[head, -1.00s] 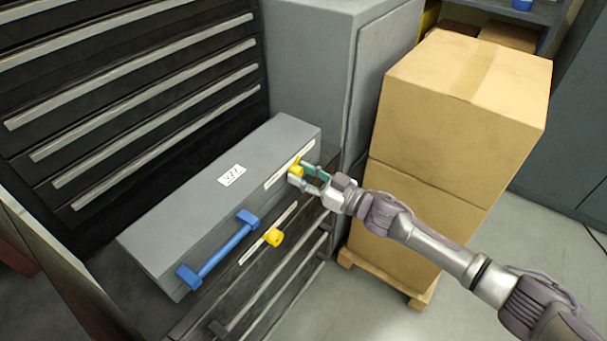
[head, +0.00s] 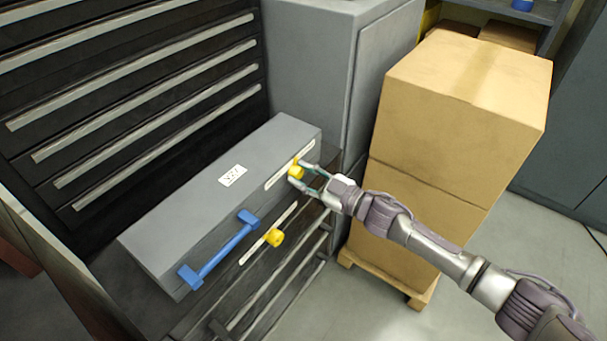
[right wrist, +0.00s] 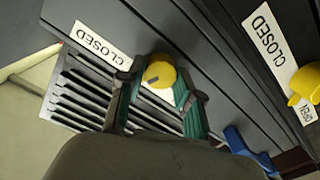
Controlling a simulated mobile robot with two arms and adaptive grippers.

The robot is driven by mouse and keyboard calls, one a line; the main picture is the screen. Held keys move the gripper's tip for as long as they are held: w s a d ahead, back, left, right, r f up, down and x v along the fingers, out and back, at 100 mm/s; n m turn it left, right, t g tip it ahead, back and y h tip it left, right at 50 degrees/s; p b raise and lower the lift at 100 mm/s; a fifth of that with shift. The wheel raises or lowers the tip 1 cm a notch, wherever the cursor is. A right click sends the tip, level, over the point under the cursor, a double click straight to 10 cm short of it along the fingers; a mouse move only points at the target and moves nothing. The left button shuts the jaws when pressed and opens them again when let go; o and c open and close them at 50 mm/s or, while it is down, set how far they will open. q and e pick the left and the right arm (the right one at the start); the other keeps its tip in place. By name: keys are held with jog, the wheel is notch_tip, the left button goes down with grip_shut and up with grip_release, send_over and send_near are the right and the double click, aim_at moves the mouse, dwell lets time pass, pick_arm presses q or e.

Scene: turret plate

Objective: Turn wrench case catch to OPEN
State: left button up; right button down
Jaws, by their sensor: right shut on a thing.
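The grey wrench case (head: 190,215) lies on a dark drawer unit, with a blue handle (head: 222,250) on its front. A yellow catch knob (head: 296,171) sits at the front's right end, by a white label strip. My right gripper (head: 300,176) is shut on this knob. In the right wrist view the knob (right wrist: 160,72) stands between the two fingers, with a short dark mark on its face. The word CLOSED shows on the label (right wrist: 100,42) beside it; the label's other end is hidden. My left gripper is not in view.
A second yellow knob (head: 275,238), with its own CLOSED and OPEN label (right wrist: 272,40), sits lower down, apparently on the drawer unit. Stacked cardboard boxes (head: 440,130) stand right, close to my right arm. A grey cabinet (head: 310,70) stands behind the case.

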jog(key=n, duration=0.6)
jog(key=shift+s+f+n+b, duration=0.1)
jog(key=shift+n+b, duration=0.2)
jog(key=n+b, duration=0.1)
jog(key=n, duration=0.5)
jog(key=shift+n, duration=0.4)
jog(key=c, duration=0.8)
grip_release()
jog(key=shift+o, duration=0.2)
jog(key=v, duration=1.2)
